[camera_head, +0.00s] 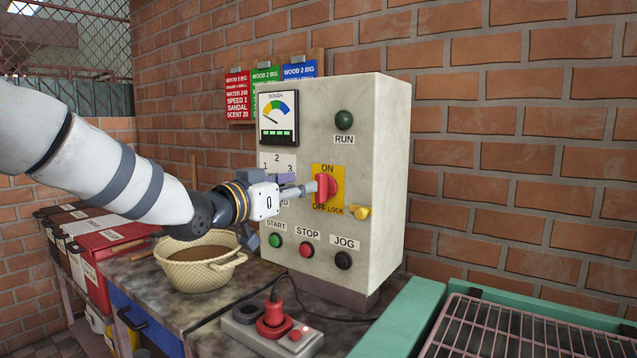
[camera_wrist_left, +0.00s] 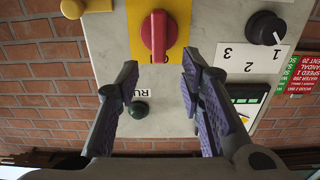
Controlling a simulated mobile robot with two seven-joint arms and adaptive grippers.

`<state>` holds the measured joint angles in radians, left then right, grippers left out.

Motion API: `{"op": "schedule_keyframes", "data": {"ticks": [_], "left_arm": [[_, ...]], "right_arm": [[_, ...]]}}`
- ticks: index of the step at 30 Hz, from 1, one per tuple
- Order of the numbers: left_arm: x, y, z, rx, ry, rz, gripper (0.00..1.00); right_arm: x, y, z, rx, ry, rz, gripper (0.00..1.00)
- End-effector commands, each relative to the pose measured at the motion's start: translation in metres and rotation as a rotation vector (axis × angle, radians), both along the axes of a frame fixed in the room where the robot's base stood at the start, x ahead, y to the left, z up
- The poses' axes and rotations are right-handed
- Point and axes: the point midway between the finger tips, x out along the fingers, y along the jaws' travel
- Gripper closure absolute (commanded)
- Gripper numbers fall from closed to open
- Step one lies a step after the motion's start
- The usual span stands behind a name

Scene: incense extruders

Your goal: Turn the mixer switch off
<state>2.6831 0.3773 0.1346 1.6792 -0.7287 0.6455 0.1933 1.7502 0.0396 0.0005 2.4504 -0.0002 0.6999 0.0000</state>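The red mixer switch (camera_head: 327,187) sits on a yellow plate (camera_head: 342,175) on the front of the grey control box. Its handle stands upright between the ON label above and OFF LOCK below. In the left wrist view, which shows the panel upside down, the red switch (camera_wrist_left: 158,38) lies just beyond the gap between my fingertips. My left gripper (camera_head: 306,190) is in front of the switch, at its left side in the head view. Its fingers (camera_wrist_left: 160,78) are open with nothing between them. Contact with the switch is not clear. My right gripper is not visible.
A yellow knob (camera_head: 361,213) sits beside the switch. A dark green RUN lamp (camera_head: 344,120) is above; several push buttons (camera_head: 306,249) are below. A black dial knob (camera_wrist_left: 265,28) shows beside the switch.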

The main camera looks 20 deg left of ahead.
Motion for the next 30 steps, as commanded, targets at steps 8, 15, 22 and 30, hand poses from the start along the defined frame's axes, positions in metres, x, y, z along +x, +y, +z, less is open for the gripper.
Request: {"op": "schedule_keyframes", "data": {"ticks": [8, 15, 22, 30], "left_arm": [[0.055, -0.019, -0.009, 0.001, 0.009, 0.0, 0.65], [0.062, -0.023, -0.001, -0.002, 0.002, 0.0, 0.65], [0.062, -0.022, -0.001, -0.001, 0.0, 0.0, 0.9], [0.062, -0.022, -0.001, -0.003, 0.002, 0.0, 1.0]], "right_arm": [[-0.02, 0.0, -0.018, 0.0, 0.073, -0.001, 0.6], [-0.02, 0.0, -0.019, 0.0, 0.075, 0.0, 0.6], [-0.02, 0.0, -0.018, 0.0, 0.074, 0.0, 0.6], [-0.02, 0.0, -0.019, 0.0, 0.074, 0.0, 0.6]]}}
